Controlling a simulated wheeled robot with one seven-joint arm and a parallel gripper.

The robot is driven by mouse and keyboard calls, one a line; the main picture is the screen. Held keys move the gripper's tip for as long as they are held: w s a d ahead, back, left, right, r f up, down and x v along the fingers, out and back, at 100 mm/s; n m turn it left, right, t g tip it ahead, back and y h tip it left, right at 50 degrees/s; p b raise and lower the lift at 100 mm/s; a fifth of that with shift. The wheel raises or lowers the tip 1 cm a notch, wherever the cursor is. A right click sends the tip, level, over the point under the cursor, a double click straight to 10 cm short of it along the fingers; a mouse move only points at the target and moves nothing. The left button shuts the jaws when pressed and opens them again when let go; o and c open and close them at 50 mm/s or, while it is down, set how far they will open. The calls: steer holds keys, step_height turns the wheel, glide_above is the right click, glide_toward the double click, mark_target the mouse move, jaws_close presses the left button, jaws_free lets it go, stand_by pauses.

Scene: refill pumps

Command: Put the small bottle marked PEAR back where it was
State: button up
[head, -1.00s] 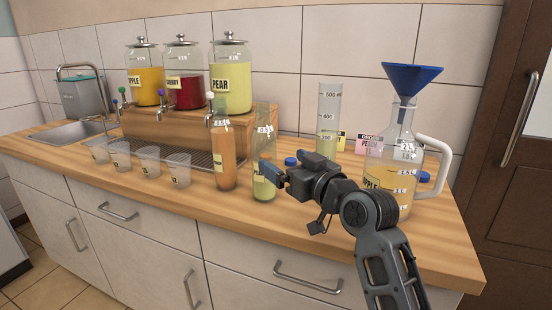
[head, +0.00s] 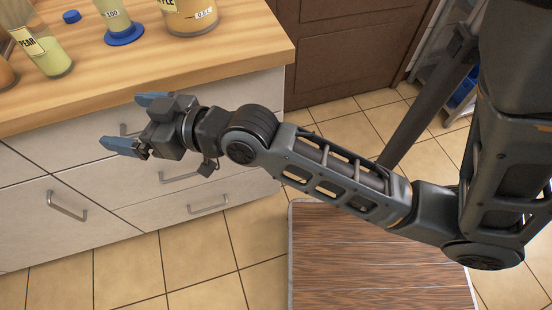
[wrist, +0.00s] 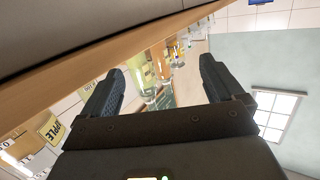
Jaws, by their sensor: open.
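The small PEAR bottle (head: 50,58), clear with pale yellow-green liquid, stands upright on the wooden counter at the upper left of the head view. Its top is cut off by the frame. My gripper (head: 124,121) is open and empty. It is in front of the counter's edge, apart from the bottle, to its right and nearer to me. In the wrist view the two fingers (wrist: 158,68) are spread wide, with a pale yellow-green container, probably this bottle, farther off between them.
An orange-brown bottle (head: 5,74) stands left of the PEAR bottle. A blue cap (head: 71,16), a graduated cylinder on a blue base (head: 124,37) and the APPLE jug (head: 190,18) stand to the right. The counter front has drawers with handles (head: 67,206). Tiled floor lies below.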

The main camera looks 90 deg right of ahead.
steer(key=s+a+n+y, duration=0.1)
steer(key=s+a, duration=0.2)
steer(key=s, duration=0.5)
steer(key=s+a+f+n+g+y, duration=0.1)
steer(key=s+a, duration=0.3)
steer(key=s, duration=0.4)
steer(key=s+a+n+y, duration=0.1)
steer(key=s+a, duration=0.2)
steer(key=s, duration=0.5)
steer(key=shift+a+f+y, duration=0.25)
steer(key=shift+a+y, duration=0.1)
steer(key=shift+y, duration=0.05)
